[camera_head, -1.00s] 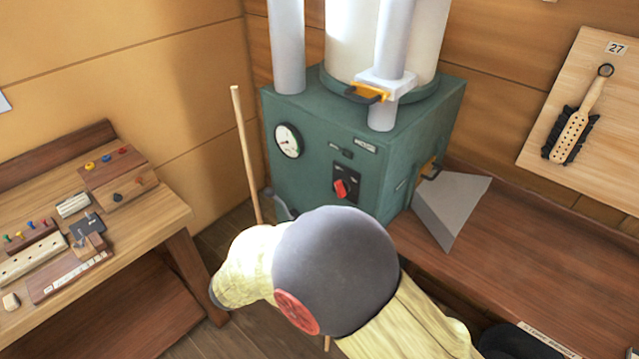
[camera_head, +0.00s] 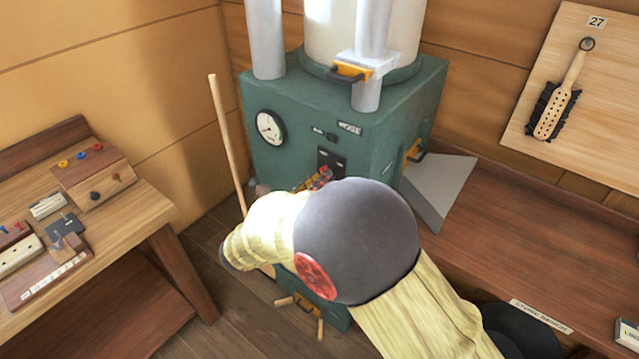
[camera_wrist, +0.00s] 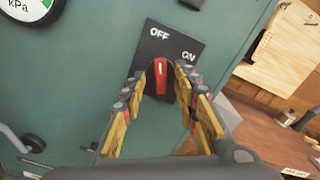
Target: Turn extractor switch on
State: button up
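The extractor is a green cabinet (camera_head: 400,125) with a gauge and a black switch plate, standing at the back in the head view. In the wrist view the plate (camera_wrist: 150,50) reads OFF at the upper middle and ON to the right. The red switch knob (camera_wrist: 160,78) sits on the plate, its upper end toward OFF. My gripper (camera_wrist: 160,92) has its yellow-padded fingers apart, one on each side of the knob. I cannot tell whether they touch it. In the head view my gripper's fingers (camera_head: 318,178) are at the switch, and my arm hides most of the knob.
A broom-like stick (camera_head: 226,140) leans left of the cabinet. A workbench with small parts (camera_head: 150,215) is at the left. A grey scoop-shaped hood (camera_head: 440,190) and a brown bench (camera_head: 530,240) are at the right. A brush (camera_head: 556,105) hangs on a board.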

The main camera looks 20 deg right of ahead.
jog(key=shift+w+d, duration=0.15)
jog(key=shift+d, duration=0.1)
jog(key=shift+c, duration=0.6)
grip_shut()
